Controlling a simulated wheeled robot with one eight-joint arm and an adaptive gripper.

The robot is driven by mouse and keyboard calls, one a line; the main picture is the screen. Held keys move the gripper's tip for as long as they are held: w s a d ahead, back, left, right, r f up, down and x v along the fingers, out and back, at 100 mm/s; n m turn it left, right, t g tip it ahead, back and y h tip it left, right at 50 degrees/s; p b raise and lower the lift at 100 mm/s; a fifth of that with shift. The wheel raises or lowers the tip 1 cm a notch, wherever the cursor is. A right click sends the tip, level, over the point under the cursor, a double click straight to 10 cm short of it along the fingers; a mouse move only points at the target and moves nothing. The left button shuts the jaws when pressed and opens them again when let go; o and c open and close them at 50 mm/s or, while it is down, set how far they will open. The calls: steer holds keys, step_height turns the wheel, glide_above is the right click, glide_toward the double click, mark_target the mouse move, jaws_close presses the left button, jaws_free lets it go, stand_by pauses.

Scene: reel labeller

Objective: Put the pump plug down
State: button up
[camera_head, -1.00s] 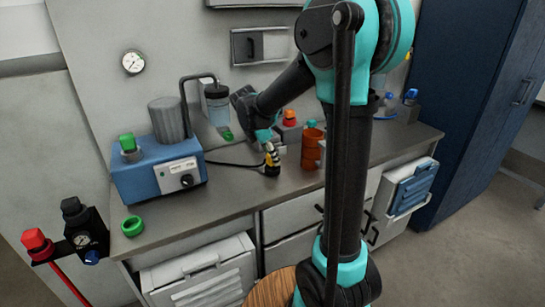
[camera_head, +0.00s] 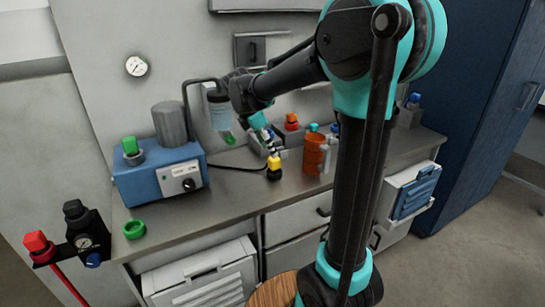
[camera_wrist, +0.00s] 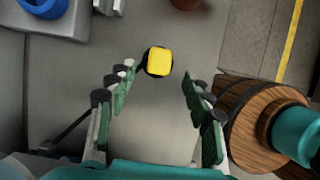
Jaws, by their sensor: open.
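The pump plug (camera_head: 274,169), a yellow and black piece, stands on the grey bench top (camera_head: 225,201). Its black cable runs left towards the blue pump unit (camera_head: 160,178). In the wrist view the plug's yellow top (camera_wrist: 159,62) shows beyond the fingertips, with bare bench around it. My gripper (camera_head: 270,143) is open and just above and behind the plug in the head view. In the wrist view the fingers of my gripper (camera_wrist: 158,85) are wide apart with nothing between them.
An orange-brown canister (camera_head: 314,154) stands right of the plug. A red-topped grey block (camera_head: 291,132) is behind it. A green ring (camera_head: 133,229) lies at the bench's left front. Bench in front of the plug is clear. A wooden round top (camera_wrist: 252,118) shows at right.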

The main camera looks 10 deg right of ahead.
steer(key=w+v, duration=0.1)
steer(key=v, duration=0.4)
steer(key=s+d+f+m, duration=0.2)
steer(key=s+f+m, duration=0.1)
steer(key=s+d+f+m+y, duration=0.1)
steer(key=s+d+f+m, duration=0.1)
steer(key=s+f+m, duration=0.1)
steer(key=s+d+f+m+y, duration=0.1)
steer(key=s+d+f+m, duration=0.1)
steer(key=s+f+m, duration=0.1)
steer(key=shift+s+f+m+t, duration=0.3)
steer(key=shift+s+f+t, duration=0.1)
steer(key=shift+f, duration=0.15)
steer(key=s+d+f+m+t+y, duration=0.2)
steer(key=s+f+m, duration=0.8)
steer(key=s+m, duration=0.1)
steer(key=shift+s+d+f+m, duration=0.25)
steer(key=shift+s+m, duration=0.15)
steer(key=shift+m, duration=0.1)
